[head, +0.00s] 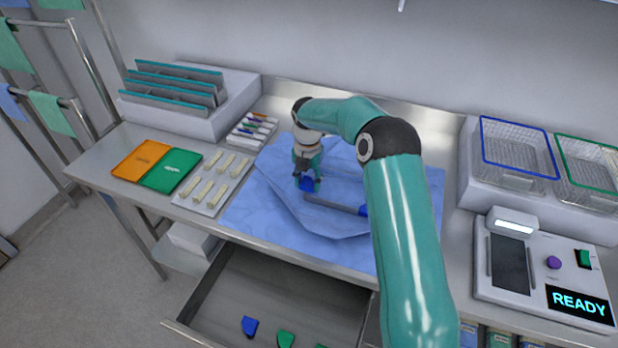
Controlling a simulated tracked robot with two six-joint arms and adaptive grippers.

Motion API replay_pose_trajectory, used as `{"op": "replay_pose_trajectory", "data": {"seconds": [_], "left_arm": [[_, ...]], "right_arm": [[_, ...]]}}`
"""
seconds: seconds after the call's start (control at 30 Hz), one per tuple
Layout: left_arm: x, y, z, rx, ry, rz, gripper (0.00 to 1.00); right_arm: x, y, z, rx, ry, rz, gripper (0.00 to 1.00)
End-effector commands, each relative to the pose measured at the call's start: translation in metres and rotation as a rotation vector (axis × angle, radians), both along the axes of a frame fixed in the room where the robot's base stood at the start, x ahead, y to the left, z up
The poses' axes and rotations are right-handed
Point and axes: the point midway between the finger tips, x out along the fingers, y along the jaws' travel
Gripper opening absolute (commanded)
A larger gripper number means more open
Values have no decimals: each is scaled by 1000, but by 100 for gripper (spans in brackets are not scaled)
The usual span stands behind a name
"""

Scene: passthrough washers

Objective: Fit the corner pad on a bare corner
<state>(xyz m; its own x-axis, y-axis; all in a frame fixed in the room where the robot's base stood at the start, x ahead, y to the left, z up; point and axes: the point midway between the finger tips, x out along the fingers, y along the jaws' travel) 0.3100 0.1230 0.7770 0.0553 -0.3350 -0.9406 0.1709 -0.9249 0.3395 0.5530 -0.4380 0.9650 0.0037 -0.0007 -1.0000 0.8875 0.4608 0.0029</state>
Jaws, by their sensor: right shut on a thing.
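My right gripper (307,178) points down over the blue wrap sheet (408,190), shut on a small blue corner pad (305,185). The pad is at the left end of a grey edge (333,205) of a thing lying on the wrap. I cannot tell whether the pad is seated on that corner or only touching it. Another blue corner pad (362,210) is at the right end of the edge, partly behind my right arm. The other corners are hidden by the gripper and arm. My left gripper is not in view.
An open drawer (230,295) below the table front holds a blue pad (249,326) and a green pad (285,339). Left are orange (140,160) and green (171,170) panels and a tray of cream strips (187,203). Wire baskets (515,160) and a READY device (535,265) stand right.

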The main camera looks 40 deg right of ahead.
Motion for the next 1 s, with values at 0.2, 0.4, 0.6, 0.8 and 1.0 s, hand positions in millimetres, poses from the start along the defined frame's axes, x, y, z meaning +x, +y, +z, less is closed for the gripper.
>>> {"op": "replay_pose_trajectory", "data": {"seconds": [0.2, 0.4, 0.6, 0.8, 1.0], "left_arm": [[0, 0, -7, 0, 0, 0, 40], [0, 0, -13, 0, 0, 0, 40], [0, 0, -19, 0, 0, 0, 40], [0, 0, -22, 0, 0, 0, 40], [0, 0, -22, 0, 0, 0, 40]], "right_arm": [[0, 0, -13, 0, 2, 1, 28], [0, 1, -24, 0, 2, 1, 28], [0, 0, -33, 0, 1, 1, 28], [-1, 1, -40, 2, 5, 1, 26], [-2, 2, -43, 5, 9, 1, 20]]}}
